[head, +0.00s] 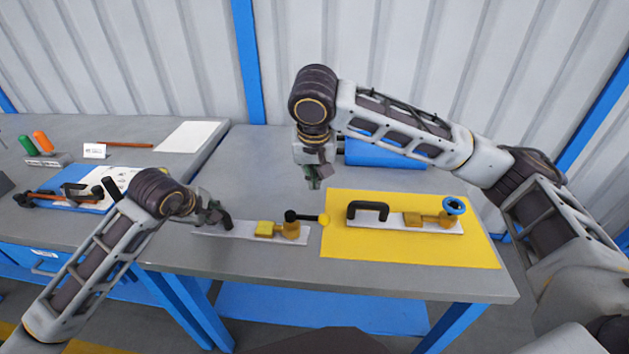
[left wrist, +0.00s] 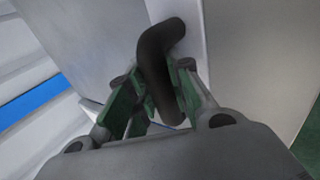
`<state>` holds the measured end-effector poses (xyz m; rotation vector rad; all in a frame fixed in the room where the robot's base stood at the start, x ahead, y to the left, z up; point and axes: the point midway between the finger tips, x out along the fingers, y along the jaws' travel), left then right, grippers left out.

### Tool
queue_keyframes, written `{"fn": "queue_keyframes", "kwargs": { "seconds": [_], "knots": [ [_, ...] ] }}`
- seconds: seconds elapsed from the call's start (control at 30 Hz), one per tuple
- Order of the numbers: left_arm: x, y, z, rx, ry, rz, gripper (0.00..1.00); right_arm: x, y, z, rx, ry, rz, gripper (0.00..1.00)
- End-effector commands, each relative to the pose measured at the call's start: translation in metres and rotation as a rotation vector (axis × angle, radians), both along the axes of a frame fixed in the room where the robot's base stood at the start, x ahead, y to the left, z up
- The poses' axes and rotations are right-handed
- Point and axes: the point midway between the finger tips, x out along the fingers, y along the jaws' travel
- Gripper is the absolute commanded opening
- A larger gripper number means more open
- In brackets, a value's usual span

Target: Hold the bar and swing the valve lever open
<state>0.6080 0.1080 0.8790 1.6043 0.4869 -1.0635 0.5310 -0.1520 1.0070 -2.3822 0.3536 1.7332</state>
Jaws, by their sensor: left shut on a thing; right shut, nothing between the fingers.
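A white plate (head: 240,230) lies on the grey table and carries a black bar, a yellow block (head: 265,228) and a brass-coloured valve (head: 291,231). The valve's black lever (head: 305,217) points right and ends in a yellow ball (head: 324,219) by the mat's edge. My left gripper (head: 213,216) is shut on the black bar at the plate's left end. In the left wrist view the bent black bar (left wrist: 157,65) passes between the green finger pads. My right gripper (head: 314,183) is shut and empty, pointing down above the table, behind and apart from the lever.
A yellow mat (head: 400,258) to the right bears another white plate with a black handle (head: 368,210) and a blue handwheel (head: 454,206). A blue box (head: 385,153) stands behind my right arm. Tools and a paper sheet (head: 188,136) lie on the left table.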

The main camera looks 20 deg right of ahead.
Motion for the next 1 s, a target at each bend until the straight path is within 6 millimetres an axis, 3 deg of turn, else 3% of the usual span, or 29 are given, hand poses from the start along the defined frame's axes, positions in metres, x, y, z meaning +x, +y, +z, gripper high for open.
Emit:
{"fn": "queue_keyframes", "kwargs": {
  "seconds": [0.4, 0.43, 0.6, 1.0],
  "knots": [
    [-0.0007, -0.0016, 0.0002, -0.005, 0.001, -0.001, 0.00, -0.0005, 0.0002, 0.0014, 0.000, 0.000, 0.000, 0.00],
    [-0.0007, -0.0016, 0.0002, -0.005, 0.001, -0.001, 0.23, -0.0005, 0.0002, 0.0014, 0.000, 0.000, 0.000, 0.00],
    [-0.0004, -0.0010, 0.0001, -0.003, 0.001, -0.001, 0.45, -0.0005, 0.0002, 0.0013, 0.000, 0.000, 0.000, 0.00],
    [-0.0007, 0.0000, 0.0013, -0.001, 0.000, -0.001, 0.46, -0.0005, 0.0001, 0.0012, 0.000, 0.000, 0.000, 0.00]
  ]
}}
